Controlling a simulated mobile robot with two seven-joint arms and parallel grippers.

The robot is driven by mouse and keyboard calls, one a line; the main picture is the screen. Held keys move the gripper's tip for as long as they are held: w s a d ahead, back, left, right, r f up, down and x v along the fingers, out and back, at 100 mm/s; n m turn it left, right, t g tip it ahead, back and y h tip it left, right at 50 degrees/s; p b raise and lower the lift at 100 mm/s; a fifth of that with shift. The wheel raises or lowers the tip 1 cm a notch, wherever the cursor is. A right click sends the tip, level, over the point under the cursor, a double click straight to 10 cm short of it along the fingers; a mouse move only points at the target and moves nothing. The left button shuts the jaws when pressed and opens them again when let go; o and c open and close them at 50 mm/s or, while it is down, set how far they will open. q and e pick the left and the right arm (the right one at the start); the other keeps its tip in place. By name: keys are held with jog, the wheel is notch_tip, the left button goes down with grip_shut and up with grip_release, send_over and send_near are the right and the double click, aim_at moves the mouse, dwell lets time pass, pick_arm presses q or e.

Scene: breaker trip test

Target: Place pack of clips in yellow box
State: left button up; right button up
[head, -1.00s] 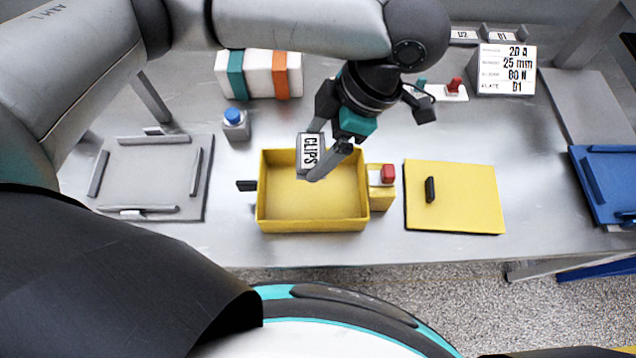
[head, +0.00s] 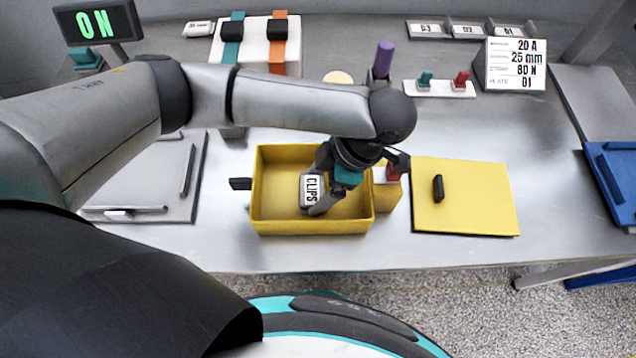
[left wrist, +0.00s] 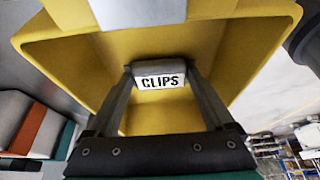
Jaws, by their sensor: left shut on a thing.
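The pack of clips (head: 312,188) is a small white and grey block with the word CLIPS on it. My left gripper (head: 322,200) is shut on it and holds it inside the walls of the open yellow box (head: 262,222). In the left wrist view the pack (left wrist: 160,80) sits between both fingers of the gripper (left wrist: 162,85), with the yellow box (left wrist: 70,55) around it. I cannot tell whether the pack touches the box floor. My right gripper is not in view.
A yellow lid (head: 470,195) with a black handle lies right of the box. A yellow block with a red button (head: 393,172) adjoins the box's right wall. A grey tray (head: 150,185) lies left. A white label block (head: 515,65) and small switches (head: 440,88) stand behind.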

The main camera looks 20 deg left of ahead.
pick_arm(q)
jog(key=shift+f, duration=0.1)
jog(key=o, duration=1.1)
jog(key=p+v, duration=0.3)
jog(key=v, duration=0.9)
jog(key=shift+r, duration=0.2)
